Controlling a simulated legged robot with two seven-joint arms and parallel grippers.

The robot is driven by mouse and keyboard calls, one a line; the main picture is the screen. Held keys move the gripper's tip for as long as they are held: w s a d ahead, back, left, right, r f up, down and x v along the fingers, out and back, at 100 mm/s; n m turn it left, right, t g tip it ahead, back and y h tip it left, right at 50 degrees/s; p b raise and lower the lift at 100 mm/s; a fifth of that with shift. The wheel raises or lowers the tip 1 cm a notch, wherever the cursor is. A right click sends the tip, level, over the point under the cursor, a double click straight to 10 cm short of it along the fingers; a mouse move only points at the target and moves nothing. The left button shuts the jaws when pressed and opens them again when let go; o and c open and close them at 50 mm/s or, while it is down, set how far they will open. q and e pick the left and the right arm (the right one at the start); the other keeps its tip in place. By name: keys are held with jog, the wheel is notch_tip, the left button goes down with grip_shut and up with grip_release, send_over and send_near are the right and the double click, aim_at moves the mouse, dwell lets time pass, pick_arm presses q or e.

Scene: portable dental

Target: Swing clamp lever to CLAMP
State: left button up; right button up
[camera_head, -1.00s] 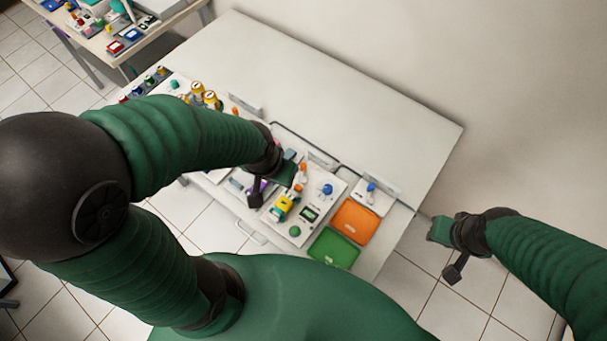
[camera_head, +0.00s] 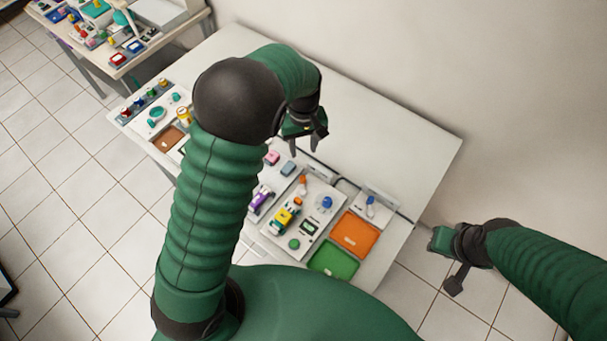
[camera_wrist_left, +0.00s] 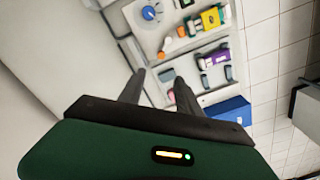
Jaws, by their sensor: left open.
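A white panel (camera_head: 315,222) on the bench carries an orange-tipped lever (camera_head: 302,181), a blue knob (camera_head: 326,203), a yellow-and-green block (camera_head: 284,216) and a green button (camera_head: 294,243). The orange piece may be the clamp lever; its markings are too small to read. My left gripper (camera_head: 305,145) is open and empty above the bench, behind the panel. In the left wrist view its fingers (camera_wrist_left: 160,85) point toward the panel, with the orange piece (camera_wrist_left: 167,45) and blue knob (camera_wrist_left: 151,12) beyond them, untouched. My right gripper (camera_head: 447,262) hangs off the bench's right side; its jaws are unclear.
An orange tray (camera_head: 355,232) and a green tray (camera_head: 333,258) lie right of and in front of the panel. A purple item (camera_head: 261,199) lies left. The bench's back surface (camera_head: 400,150) is clear.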

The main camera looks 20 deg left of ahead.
pick_arm(q)
send_over(303, 177)
notch_tip(303, 177, down, 6)
notch_tip(303, 177, down, 10)
jog(key=shift+s+r+p, duration=0.1)
jog(key=shift+r+p, duration=0.05)
jog(key=shift+p, duration=0.75)
jog(key=shift+f, duration=0.35)
pick_arm(e)
jog(key=shift+v, duration=1.1)
jog(key=shift+s, duration=0.1)
pick_arm(q)
grip_shut()
